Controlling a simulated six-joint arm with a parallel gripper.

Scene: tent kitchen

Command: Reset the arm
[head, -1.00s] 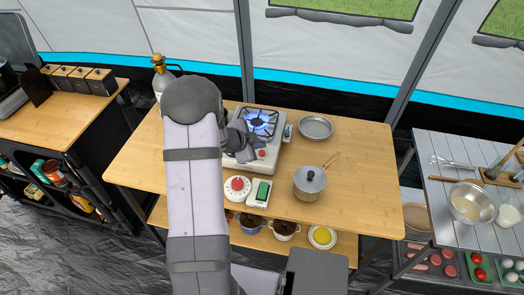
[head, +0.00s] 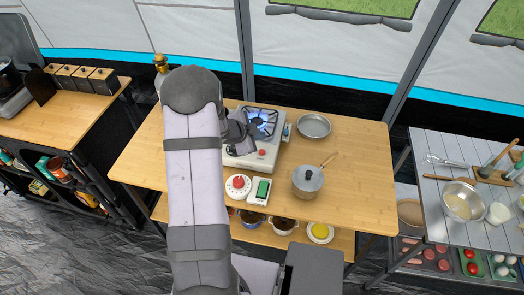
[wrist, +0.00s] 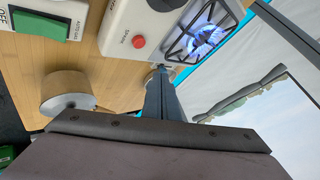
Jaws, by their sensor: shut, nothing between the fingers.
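My arm reaches up from the bottom of the head view, and my gripper (head: 246,136) is at the left side of the gas stove (head: 262,156). In the wrist view its dark fingers (wrist: 164,92) are together, with nothing between them. The stove's burner (wrist: 203,40) has a blue flame, and a red knob (wrist: 138,41) is on its front. My gripper looks to be above the stove's edge; I cannot tell the exact height. My arm hides part of the table's left side.
A lidded saucepan (head: 307,181) and a metal plate (head: 314,126) stand right of the stove. A round red dial (head: 238,187) and a green-switched box (head: 261,191) are in front. A gas bottle (head: 162,72) is behind my arm. The table's right end is clear.

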